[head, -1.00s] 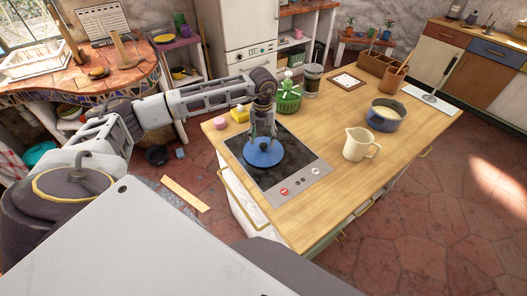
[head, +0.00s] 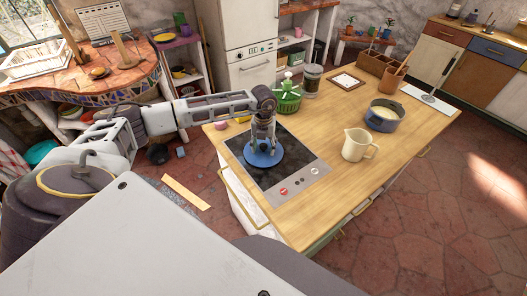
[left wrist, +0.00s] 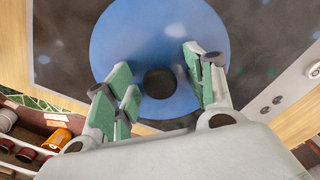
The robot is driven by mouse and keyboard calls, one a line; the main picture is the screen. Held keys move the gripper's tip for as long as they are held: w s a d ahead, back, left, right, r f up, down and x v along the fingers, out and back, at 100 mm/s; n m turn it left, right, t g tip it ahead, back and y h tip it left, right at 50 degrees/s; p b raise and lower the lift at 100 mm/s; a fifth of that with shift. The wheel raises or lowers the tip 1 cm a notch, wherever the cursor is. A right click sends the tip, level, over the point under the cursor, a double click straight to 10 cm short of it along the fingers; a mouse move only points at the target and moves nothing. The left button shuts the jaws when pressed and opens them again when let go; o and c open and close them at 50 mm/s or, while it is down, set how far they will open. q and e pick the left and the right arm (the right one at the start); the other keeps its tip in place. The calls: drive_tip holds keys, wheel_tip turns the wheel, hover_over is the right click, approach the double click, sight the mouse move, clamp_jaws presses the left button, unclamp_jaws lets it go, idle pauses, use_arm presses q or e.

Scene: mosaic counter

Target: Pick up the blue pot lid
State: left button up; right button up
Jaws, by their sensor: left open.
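The blue pot lid (head: 265,157) lies on the dark cooktop (head: 290,178) set into the wooden island. In the left wrist view the lid (left wrist: 115,45) is a blue disc with a dark round knob (left wrist: 159,83) near its middle. My left gripper (head: 263,143) points down over the lid. In the left wrist view its green-padded fingers (left wrist: 160,90) are apart, one on each side of the knob, with gaps visible between pads and knob. The fingers hide part of the lid in the head view. My right gripper is not in view.
A green basket-like container (head: 287,98) and a dark jar (head: 312,80) stand behind the cooktop. A cream pitcher (head: 358,145) and a blue-grey pot (head: 384,115) stand to the right. The wooden counter (head: 340,195) has bare room at the front.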

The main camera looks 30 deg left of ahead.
sight(264, 145)
use_arm(q)
clamp_jaws()
idle(0.5)
drive_tip(key=shift+r, duration=0.1)
drive_tip(key=shift+r+b, duration=0.95)
drive_tip(key=shift+r, duration=4)
drive_tip(key=shift+m, duration=0.4)
